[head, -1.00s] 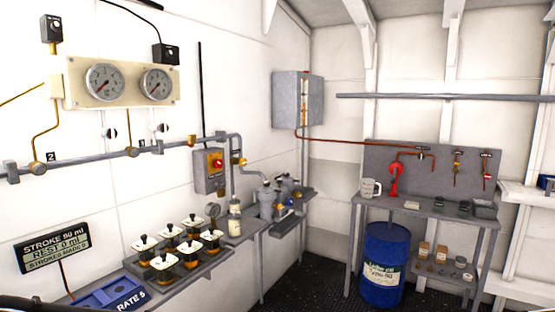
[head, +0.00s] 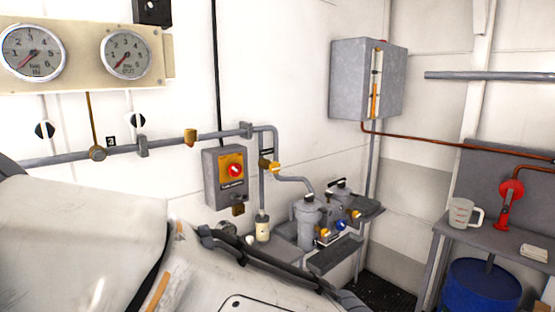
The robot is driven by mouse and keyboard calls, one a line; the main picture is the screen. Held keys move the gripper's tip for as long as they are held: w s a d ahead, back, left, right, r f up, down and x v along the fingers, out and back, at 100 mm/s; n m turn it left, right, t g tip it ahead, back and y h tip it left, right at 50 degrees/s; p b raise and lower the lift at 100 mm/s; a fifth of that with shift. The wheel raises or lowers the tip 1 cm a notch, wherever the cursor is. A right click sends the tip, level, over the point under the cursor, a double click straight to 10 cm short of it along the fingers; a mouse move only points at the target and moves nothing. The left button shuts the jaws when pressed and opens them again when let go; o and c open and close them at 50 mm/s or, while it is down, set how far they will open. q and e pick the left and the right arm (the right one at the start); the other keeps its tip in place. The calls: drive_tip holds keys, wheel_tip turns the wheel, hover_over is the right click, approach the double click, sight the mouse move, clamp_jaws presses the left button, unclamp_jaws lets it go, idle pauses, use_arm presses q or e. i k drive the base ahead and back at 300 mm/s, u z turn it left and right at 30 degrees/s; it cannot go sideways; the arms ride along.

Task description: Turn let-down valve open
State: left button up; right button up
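I cannot tell which fitting is the let-down valve, as I see no readable label for it. A grey box (head: 358,85) with an orange sight glass hangs on the wall. A copper pipe (head: 440,146) runs from it to the right. A yellow-handled valve (head: 273,168) sits on the grey pipe right of the switch box. More small yellow and blue knobs (head: 341,226) are on the grey filter unit (head: 307,222) below. A red fitting (head: 511,192) stands on the right bench. Neither gripper shows; my white arm covers the lower left.
Two round gauges (head: 125,54) are on a cream panel at upper left. A grey switch box (head: 226,176) with a red knob is on the wall. Dark floor shows between.

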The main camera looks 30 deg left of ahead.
sight(275, 168)
drive_tip(key=u, duration=0.55)
drive_tip(key=i, duration=1.25)
drive_tip(key=u, duration=0.55)
